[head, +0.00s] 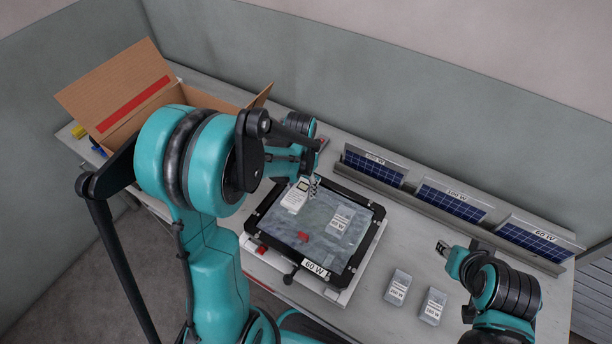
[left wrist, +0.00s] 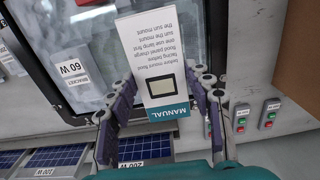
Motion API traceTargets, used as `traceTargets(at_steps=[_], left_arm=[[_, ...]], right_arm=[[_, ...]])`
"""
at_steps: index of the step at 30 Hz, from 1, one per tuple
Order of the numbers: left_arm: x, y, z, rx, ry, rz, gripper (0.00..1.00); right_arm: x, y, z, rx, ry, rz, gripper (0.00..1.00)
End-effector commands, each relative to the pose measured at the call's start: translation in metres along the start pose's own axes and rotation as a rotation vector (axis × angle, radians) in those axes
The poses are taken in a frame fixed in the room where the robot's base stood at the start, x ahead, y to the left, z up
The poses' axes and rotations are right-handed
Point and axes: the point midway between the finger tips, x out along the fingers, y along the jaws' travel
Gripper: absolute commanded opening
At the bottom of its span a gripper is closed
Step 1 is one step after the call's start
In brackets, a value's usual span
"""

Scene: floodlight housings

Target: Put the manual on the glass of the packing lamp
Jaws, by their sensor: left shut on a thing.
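The packing lamp (head: 262,212) lies flat on the bench, black-framed, its glass facing up, with a 60 W label (head: 315,268) on its near edge. My left gripper (left wrist: 163,95) is shut on the manual (left wrist: 158,50), a white booklet with a teal band. In the head view the manual (head: 295,197) is over the far left part of the glass; I cannot tell whether it touches. A 60 W bracket bag (head: 340,222) and a small red item (head: 303,237) lie on the glass. My right gripper (head: 441,247) is off to the right, away from the lamp; its jaw state is unclear.
An open cardboard box (head: 120,90) stands at the back left. Solar panels (head: 450,199) stand in a rack along the back. Two labelled bags (head: 397,288) (head: 432,306) lie right of the lamp. Red and green buttons (left wrist: 241,117) show beside the left gripper.

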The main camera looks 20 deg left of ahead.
Motion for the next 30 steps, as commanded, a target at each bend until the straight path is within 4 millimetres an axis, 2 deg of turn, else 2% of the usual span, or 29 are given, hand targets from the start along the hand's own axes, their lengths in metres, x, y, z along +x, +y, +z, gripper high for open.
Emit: traceTargets(at_steps=[8,22,30], left_arm=[[0.015,0.0,0.0,0.0,0.0,0.0,0.23],[0.054,0.0,0.0,0.0,0.0,0.0,0.23],[0.062,0.0,0.0,0.0,0.0,0.0,0.23]], right_arm=[[0.009,0.0,0.006,0.0,0.0,0.0,0.35],[0.033,0.0,0.024,0.0,0.0,0.0,0.35],[0.039,0.0,0.028,0.0,0.0,0.0,0.35]])
